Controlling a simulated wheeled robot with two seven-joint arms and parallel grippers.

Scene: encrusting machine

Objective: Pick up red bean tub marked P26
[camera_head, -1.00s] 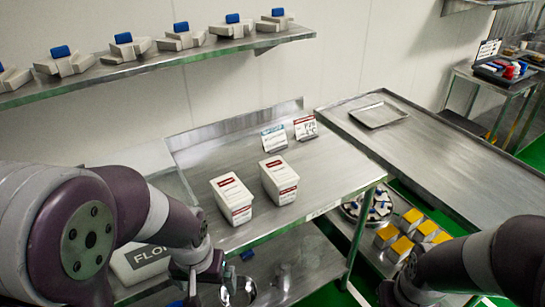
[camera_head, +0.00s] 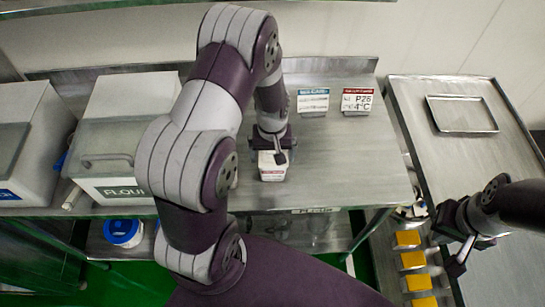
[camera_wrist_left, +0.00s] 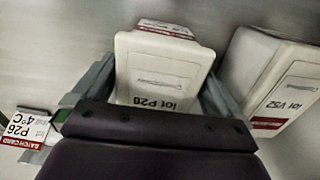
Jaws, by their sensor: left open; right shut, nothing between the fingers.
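A white tub with a red and white label (camera_head: 271,170) stands on the steel table under my left gripper (camera_head: 272,150). In the left wrist view this tub (camera_wrist_left: 165,70) reads "lot P26". My left gripper (camera_wrist_left: 155,88) is open there, with one finger on each side of the tub; I cannot tell whether they touch it. A second white tub reading "lot V52" (camera_wrist_left: 270,75) stands just beside it, outside the fingers; in the head view my left arm mostly hides it. My right gripper (camera_head: 456,262) is shut and empty, low at the right.
A red-topped card "P26 4°C" (camera_head: 357,101) and a blue-topped card (camera_head: 313,101) stand at the table's back. A flour bin (camera_head: 110,180) stands left. A shallow empty tray (camera_head: 461,114) lies on the right bench. Yellow-topped boxes (camera_head: 412,260) sit below between table and bench.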

